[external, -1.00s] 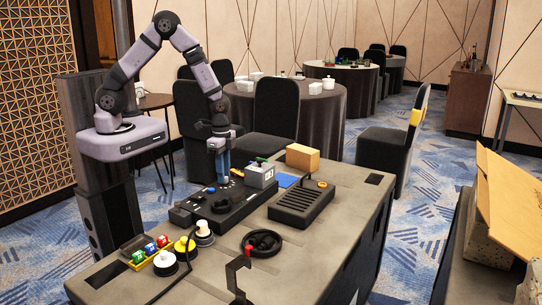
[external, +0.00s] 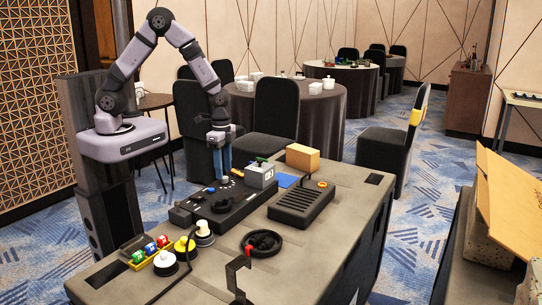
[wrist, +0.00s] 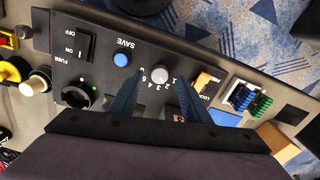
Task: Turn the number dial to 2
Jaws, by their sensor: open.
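The number dial (wrist: 161,75) is a small round light-grey knob on the black control panel (external: 228,209). Printed numbers sit around it in the wrist view and appear upside down; which one it points to is too small to tell. My gripper (wrist: 161,84) is open, with one blue finger on each side of the dial in that view. No contact with the dial shows. In the external view my gripper (external: 222,172) points down over the far part of the panel.
A grey box (external: 261,176) with a green-topped lever stands right of my gripper. A black slotted block (external: 300,204) lies farther right.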

